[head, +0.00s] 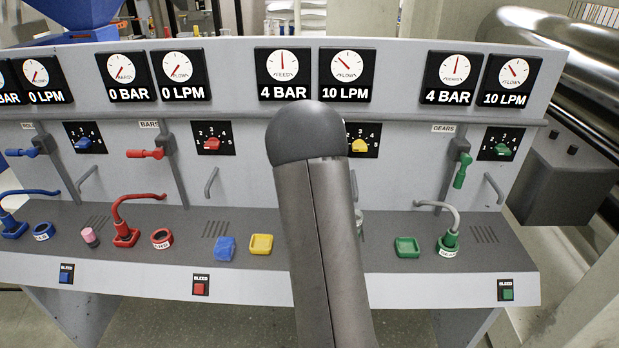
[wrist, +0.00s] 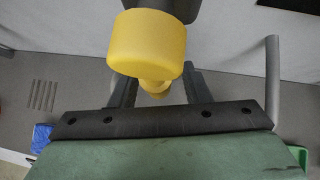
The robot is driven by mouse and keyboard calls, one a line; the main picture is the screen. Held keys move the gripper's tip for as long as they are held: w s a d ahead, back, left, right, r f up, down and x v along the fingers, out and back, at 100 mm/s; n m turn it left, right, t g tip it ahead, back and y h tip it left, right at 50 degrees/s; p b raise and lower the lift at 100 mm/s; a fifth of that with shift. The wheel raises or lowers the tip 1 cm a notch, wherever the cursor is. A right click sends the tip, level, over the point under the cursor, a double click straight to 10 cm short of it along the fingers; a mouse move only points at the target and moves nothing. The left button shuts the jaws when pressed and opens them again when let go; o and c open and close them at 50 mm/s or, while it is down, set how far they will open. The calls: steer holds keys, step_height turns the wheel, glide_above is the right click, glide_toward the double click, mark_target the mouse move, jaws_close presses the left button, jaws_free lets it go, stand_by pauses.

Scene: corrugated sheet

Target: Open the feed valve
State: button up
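In the wrist view a yellow valve handle (wrist: 147,45) fills the upper middle, with its narrower neck just below. My gripper (wrist: 157,88) has its two dark fingers apart, one on each side of the neck, with gaps showing. The fingertips are partly hidden by the handle, so I cannot tell whether they touch it. In the head view my arm covers the feed valve and my gripper. The feed pressure gauge (head: 283,74) above reads 4 BAR, and the flow gauge (head: 345,73) beside it reads 10 LPM.
The red handle (head: 145,154) and blue handle (head: 22,152) lie sideways. The green handle (head: 462,170) hangs down. The red hose (head: 125,215) and grey hose (head: 452,217) rise from the ledge.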

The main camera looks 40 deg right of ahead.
steer(key=p+v, duration=0.2)
steer(key=v, duration=1.5)
steer(key=shift+s+r, duration=0.15)
steer(key=shift+s, duration=0.05)
